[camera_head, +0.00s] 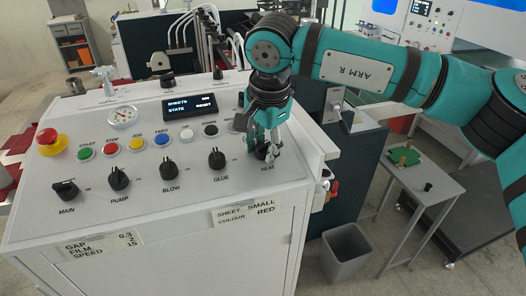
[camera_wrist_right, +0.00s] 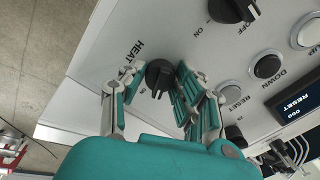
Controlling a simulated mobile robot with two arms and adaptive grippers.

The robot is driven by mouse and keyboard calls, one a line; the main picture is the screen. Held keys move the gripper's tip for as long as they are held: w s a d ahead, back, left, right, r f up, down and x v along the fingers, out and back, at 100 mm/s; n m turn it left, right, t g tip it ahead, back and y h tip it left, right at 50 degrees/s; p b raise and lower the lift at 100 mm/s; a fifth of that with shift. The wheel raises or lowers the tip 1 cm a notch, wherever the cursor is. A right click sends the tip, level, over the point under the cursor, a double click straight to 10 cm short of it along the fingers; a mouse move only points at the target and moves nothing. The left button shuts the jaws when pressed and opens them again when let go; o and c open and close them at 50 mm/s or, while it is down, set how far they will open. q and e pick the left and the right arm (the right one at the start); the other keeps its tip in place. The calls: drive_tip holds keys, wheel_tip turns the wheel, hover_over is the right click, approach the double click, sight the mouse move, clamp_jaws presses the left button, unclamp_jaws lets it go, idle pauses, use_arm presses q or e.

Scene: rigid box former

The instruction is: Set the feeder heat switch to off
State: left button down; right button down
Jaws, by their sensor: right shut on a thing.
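The feeder heat switch, a black rotary knob (camera_head: 262,153) labelled HEAT, sits at the right end of the lower row on the white sloped control panel (camera_head: 140,190). My right gripper (camera_head: 266,147) reaches down over it from above and partly hides it. In the right wrist view the knob (camera_wrist_right: 158,74) sits between the two fingers of the right gripper (camera_wrist_right: 156,82), which is shut on it. The knob's ridge points toward the bottom of that view. An ON mark is beside it; its OFF mark is hard to make out. My left gripper is out of view.
The GLUE knob (camera_head: 217,158) is the nearest neighbour, with the BLOW knob (camera_head: 168,170) further left. Push buttons and a small display (camera_head: 189,107) lie behind. A red emergency stop (camera_head: 49,140) is at far left. A grey bin (camera_head: 346,252) stands right of the cabinet.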

drive_tip(key=n+b, duration=0.1)
drive_tip(key=n, duration=0.1)
drive_tip(key=shift+f+n, duration=0.1)
drive_tip(key=shift+n, duration=0.3)
drive_tip(key=n, duration=0.3)
drive_tip(key=shift+n+b, duration=0.3)
drive_tip(key=n, duration=0.3)
drive_tip(key=shift+n, duration=1.8)
drive_tip(key=c, duration=0.9)
unclamp_jaws()
drive_tip(key=shift+c, duration=0.2)
drive_tip(key=shift+r, duration=0.25)
